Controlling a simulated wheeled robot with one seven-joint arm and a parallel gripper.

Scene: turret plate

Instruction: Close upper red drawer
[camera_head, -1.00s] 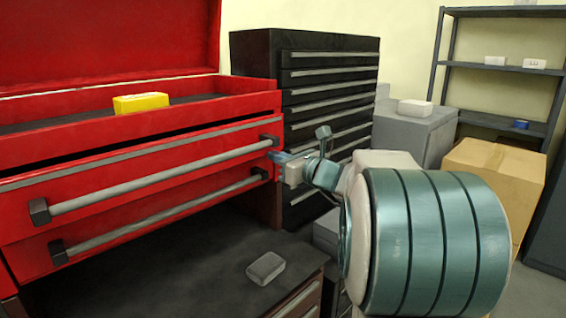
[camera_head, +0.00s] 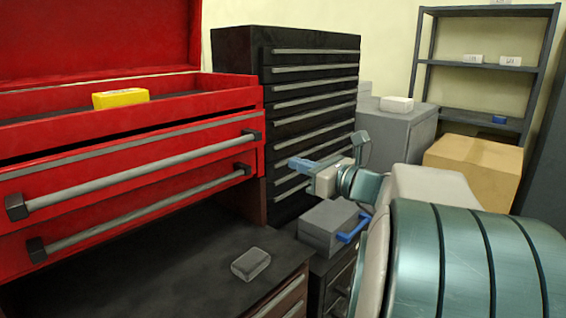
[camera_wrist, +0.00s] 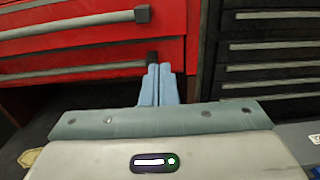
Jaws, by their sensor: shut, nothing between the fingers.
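The upper red drawer (camera_head: 130,158) is in the red chest at left in the head view, with a long grey bar handle (camera_head: 140,174). A thin dark gap runs above its front. Its front looks about in line with the lower red drawer (camera_head: 150,207); I cannot tell whether it is fully shut. My gripper (camera_head: 293,163) is to the right of the drawers' right ends, apart from them, with blue fingers together and empty. In the wrist view the shut fingers (camera_wrist: 158,70) point toward the red drawer fronts, near the lower handle's end (camera_wrist: 152,56).
A yellow block (camera_head: 120,98) lies in the chest's open top tray. A grey block (camera_head: 250,263) sits on the dark bench below. A black drawer cabinet (camera_head: 232,70) stands behind my gripper. A grey box with a blue handle (camera_head: 330,222) is below it, and a cardboard box (camera_head: 475,165) is at right.

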